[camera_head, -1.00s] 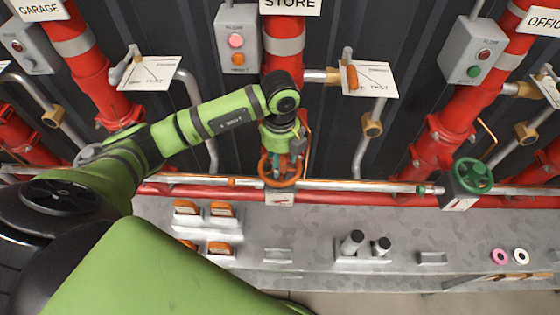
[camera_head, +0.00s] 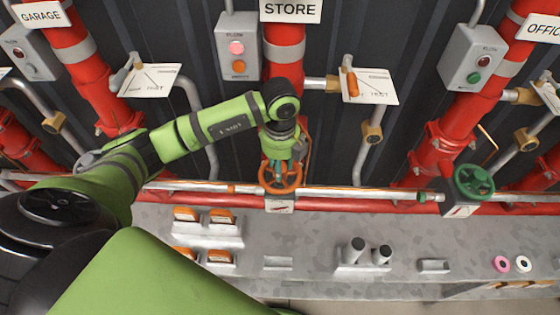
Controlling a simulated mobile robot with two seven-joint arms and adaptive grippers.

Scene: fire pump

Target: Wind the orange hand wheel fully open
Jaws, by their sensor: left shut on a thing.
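The orange hand wheel (camera_head: 281,189) sits low on the red STORE pipe, at the middle of the head view. My left arm comes in from the left, and my left gripper (camera_head: 280,170) points down onto the wheel. Its fingers are shut on the wheel, but the wrist and fingers hide the far part of the rim. My right gripper does not show.
A green hand wheel (camera_head: 472,182) is on the OFFICE pipe at the right. The STORE switch box (camera_head: 238,48) has pink and orange lamps. A grey shelf (camera_head: 310,232) below holds orange-topped blocks, dark cylinders and rings. An orange-handled lever (camera_head: 351,83) stands right of the STORE pipe.

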